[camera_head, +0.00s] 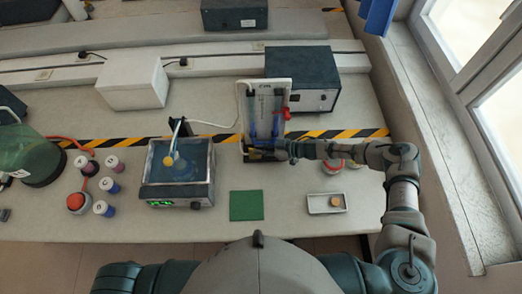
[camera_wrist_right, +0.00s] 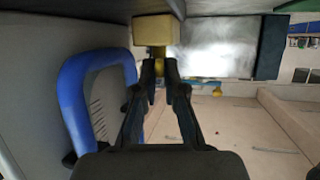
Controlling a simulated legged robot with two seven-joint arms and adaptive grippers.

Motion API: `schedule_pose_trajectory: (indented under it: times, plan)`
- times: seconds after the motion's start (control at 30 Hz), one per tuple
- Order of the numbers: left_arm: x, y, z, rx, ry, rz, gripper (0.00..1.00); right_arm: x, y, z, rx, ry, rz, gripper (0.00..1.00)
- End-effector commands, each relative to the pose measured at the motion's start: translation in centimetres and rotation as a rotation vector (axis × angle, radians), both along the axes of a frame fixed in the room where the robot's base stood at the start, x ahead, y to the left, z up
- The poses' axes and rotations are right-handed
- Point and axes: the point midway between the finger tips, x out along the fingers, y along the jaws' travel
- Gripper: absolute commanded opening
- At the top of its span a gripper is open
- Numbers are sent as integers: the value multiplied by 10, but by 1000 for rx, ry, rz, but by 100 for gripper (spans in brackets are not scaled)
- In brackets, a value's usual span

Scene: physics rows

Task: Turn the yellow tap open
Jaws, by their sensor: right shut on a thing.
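A white upright panel (camera_head: 263,88) with blue tubes stands at the back middle of the bench in the head view. A red tap (camera_head: 286,113) is on its right side. The yellow tap (camera_head: 253,153) is low at its front, mostly hidden by my right gripper (camera_head: 272,150), which reaches in from the right. In the right wrist view, the tap's yellow block (camera_wrist_right: 156,29) is just past the fingertips. My right gripper (camera_wrist_right: 162,75) is shut on its narrow yellow stem. The tap's turn angle cannot be told. My left gripper is out of view.
A water bath (camera_head: 181,184) stands left of the panel, with a green mat (camera_head: 246,205) in front. A small tray (camera_head: 327,203) lies at right. A dark box (camera_head: 302,75) is behind. A blue loop (camera_wrist_right: 75,95) is close left of my right gripper.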

Motion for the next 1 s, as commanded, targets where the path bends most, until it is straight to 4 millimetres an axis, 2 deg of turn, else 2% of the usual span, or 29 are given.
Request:
schedule_pose_trajectory:
  times: [0.33,0.37,0.4,0.43,0.47,1.0]
  plan:
    - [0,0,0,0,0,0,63,1,0,-1,-5,-2,-1,0]
    - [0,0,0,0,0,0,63,1,0,-1,-5,-2,-1,14]
    - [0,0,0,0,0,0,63,1,0,-1,-5,-2,-1,24]
    - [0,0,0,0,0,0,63,1,0,-1,-5,-2,-1,32]
    - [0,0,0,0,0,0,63,1,0,-1,-5,-2,-1,34]
    - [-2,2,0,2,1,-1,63,0,0,1,0,-3,1,34]
